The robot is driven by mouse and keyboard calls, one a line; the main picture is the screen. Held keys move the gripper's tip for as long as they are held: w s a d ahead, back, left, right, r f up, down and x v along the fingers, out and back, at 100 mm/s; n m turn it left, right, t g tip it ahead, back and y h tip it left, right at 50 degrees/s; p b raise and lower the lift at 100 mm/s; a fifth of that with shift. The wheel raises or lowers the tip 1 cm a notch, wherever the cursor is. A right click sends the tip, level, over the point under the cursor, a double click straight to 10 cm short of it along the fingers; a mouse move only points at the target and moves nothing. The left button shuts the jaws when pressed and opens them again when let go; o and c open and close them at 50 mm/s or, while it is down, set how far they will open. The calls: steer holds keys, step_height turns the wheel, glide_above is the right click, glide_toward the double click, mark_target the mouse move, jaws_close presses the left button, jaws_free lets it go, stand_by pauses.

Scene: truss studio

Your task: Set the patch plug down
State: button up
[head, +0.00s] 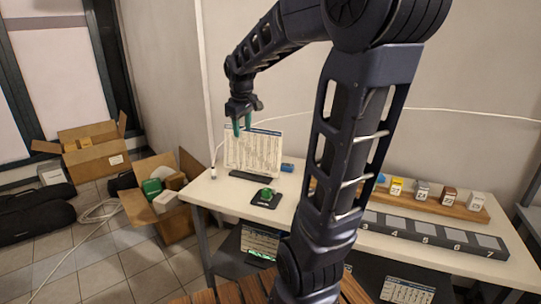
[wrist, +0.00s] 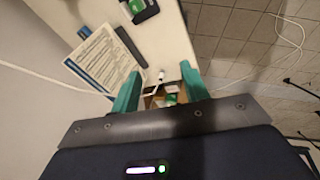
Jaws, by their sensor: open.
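The patch plug (head: 213,173) is a small pale piece at the left edge of the white table (head: 225,190). A thin white cable rises from it. In the wrist view the plug (wrist: 161,76) lies in the gap between my fingertips, farther off and near the table edge. My gripper (head: 242,127) has green fingers, which also show in the wrist view (wrist: 160,70). It is open and empty, pointing down above the table's left part, in front of the printed sheet (head: 255,150). The plug is apart from the fingers.
A green piece sits on a black pad (head: 266,201) at the table's front. A wooden rack (head: 440,205) with several coloured blocks stands behind a numbered dark strip (head: 430,236) at right. Open cardboard boxes (head: 95,157) stand on the floor at left. Table space by the plug is clear.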

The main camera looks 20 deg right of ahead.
steer(key=s+d+f+m, duration=0.1)
steer(key=s+m, duration=0.2)
steer(key=s, duration=0.6)
steer(key=s+d+f+m+t, duration=0.1)
steer(key=s+m, duration=0.2)
steer(key=s, duration=0.7)
steer(key=shift+s+d+f+m+t+y, duration=0.15)
steer(key=shift+d+f+m+t+y, duration=0.05)
steer(key=shift+f+m+t+y, duration=0.1)
